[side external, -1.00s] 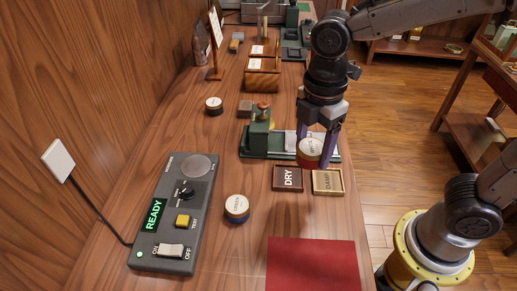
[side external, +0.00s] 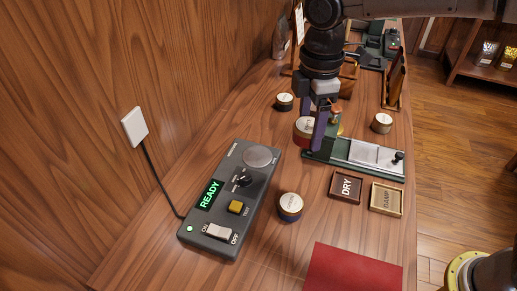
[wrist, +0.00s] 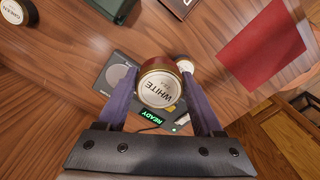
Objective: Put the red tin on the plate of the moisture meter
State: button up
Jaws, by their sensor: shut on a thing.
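My gripper (side external: 312,132) is shut on the red tin (side external: 303,126) and holds it above the table, behind and to the right of the moisture meter (side external: 222,240). In the wrist view the red tin (wrist: 153,64) sits between both fingers, with its pale lid, marked WHITE, facing the camera. The meter's round grey plate (side external: 258,156) is bare. It also shows in the wrist view (wrist: 118,77), left of the tin. The meter's screen (side external: 209,195) reads READY in green.
A blue tin (side external: 290,207) stands right of the meter. DRY (side external: 347,187) and DAMP (side external: 387,198) trays lie right, before a green press (side external: 340,168). A red mat (side external: 350,268) lies in front.

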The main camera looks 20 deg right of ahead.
jog(key=w+a+f, duration=0.3)
jog(key=w, duration=0.3)
send_over(259, 155)
jog(key=f, duration=0.3)
jog(key=s+f, duration=0.1)
jog(key=f, duration=0.1)
jog(key=shift+d, duration=0.2)
jog(key=shift+w+a+f, duration=0.25)
jog(key=shift+w+f, duration=0.25)
jog(key=shift+f, duration=1.55)
jog(key=shift+f, duration=0.15)
jog(key=o, duration=1.4)
